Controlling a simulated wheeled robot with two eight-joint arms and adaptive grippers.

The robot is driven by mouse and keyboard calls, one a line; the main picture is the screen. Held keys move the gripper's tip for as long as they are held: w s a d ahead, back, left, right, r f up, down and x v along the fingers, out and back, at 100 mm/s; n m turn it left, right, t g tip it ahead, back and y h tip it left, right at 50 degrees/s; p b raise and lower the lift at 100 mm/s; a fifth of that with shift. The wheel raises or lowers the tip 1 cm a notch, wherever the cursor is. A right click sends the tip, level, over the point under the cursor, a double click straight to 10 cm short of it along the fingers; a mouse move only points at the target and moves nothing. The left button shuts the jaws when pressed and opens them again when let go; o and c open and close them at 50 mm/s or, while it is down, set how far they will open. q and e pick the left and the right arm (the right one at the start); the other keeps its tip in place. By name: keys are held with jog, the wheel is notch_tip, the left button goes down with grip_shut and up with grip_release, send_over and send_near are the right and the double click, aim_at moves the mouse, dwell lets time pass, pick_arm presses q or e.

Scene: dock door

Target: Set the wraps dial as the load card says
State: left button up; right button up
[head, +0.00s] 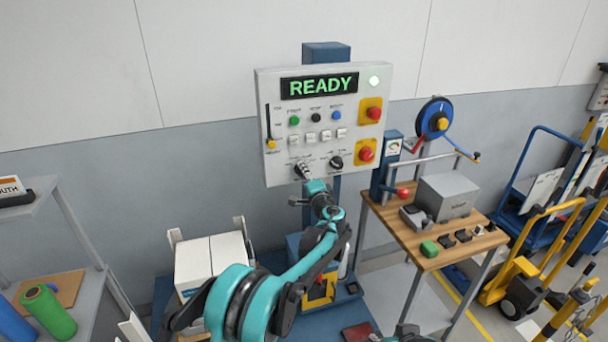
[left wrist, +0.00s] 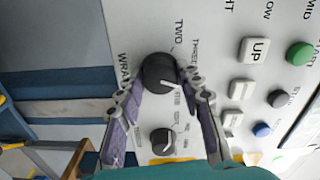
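The control panel (head: 350,140) stands upright against the wall, its display reading READY. The wraps dial (left wrist: 158,72) is a round dark knob at the panel's lower left, with TWO and THREE printed around it. Its white pointer line points right and slightly down in the left wrist view; the label it faces is too blurred to read. My left gripper (left wrist: 161,75) has one finger on each side of this dial, apparently touching it. In the head view my left gripper (head: 304,176) partly covers the dial. I cannot make out a readable load card. My right gripper does not show.
A second dark dial (left wrist: 162,141) sits close beside the wraps dial. Red buttons on yellow plates (head: 369,111) line the panel's right side. A wooden bench (head: 408,232) stands to the right, a grey shelf (head: 85,300) to the left. White boxes (head: 212,256) stand below the panel.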

pick_arm(q)
jog(key=o, duration=0.3)
jog(key=v, duration=1.2)
jog(key=shift+a, duration=0.1)
